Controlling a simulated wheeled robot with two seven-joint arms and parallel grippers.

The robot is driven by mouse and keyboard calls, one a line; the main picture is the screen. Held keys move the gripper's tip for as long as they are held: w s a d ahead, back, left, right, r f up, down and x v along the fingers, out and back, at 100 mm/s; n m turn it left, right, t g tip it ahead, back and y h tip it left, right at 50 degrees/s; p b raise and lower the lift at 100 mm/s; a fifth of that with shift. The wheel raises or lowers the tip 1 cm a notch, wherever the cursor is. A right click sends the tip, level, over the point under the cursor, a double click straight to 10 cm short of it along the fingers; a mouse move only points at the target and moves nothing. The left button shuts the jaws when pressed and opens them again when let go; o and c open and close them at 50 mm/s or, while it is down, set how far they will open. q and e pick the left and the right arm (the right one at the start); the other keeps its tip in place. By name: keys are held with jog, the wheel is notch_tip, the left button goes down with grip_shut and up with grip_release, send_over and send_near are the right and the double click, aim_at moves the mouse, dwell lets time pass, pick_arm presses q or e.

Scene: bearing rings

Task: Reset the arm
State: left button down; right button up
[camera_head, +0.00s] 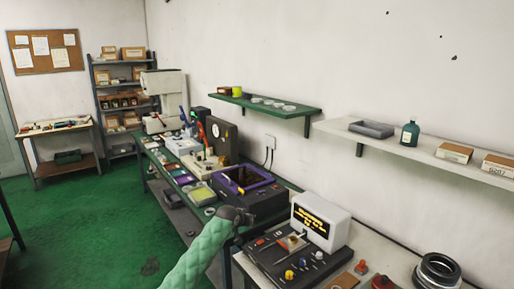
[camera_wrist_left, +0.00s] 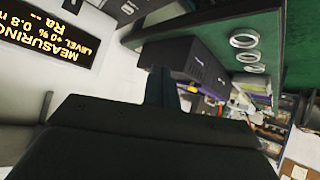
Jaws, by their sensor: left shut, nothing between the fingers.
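My left arm (camera_head: 203,252), in a green sleeve, reaches up from the bottom of the head view. Its dark left gripper (camera_head: 237,215) is over the front edge of the benches, left of the white display box. In the left wrist view the gripper (camera_wrist_left: 165,88) is shut with nothing between its fingers. That view is tilted and partly upside down. My right gripper is in neither view.
A white display box (camera_head: 321,222) and black control panel (camera_head: 292,255) stand close right of the gripper. A purple-framed machine (camera_head: 243,183) is just behind it. Dark rings (camera_head: 438,272) lie at the lower right. The green floor (camera_head: 100,235) at left is clear.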

pick_arm(q)
jog(key=s+a+f+g+y+b, duration=0.1)
jog(key=s+a+f, duration=0.3)
jog(key=s+f, duration=0.7)
jog(key=s+a+f+y+b, duration=0.15)
jog(key=s+a+f, duration=0.45)
jog(key=f, duration=0.9)
jog(key=s+a+f+g+y, duration=0.1)
jog(key=s+a+f+y, duration=0.15)
jog(key=s+f, duration=0.9)
jog(key=s+a+f+g, duration=0.1)
jog(key=s+f+g, duration=0.1)
jog(key=s+f, duration=0.7)
jog(key=s+a+f+g+b, duration=0.1)
jog(key=s+f, duration=0.8)
jog(key=s, duration=1.3)
jog(key=s+a+f+n+g+b, duration=0.1)
jog(key=s+f+g, duration=0.1)
jog(key=s+f, duration=0.7)
jog(key=s, duration=0.6)
jog(key=shift+s+f+g+h, duration=0.15)
jog(key=shift+g+h, duration=0.15)
jog(key=shift+s, duration=0.1)
jog(key=shift+w, duration=0.3)
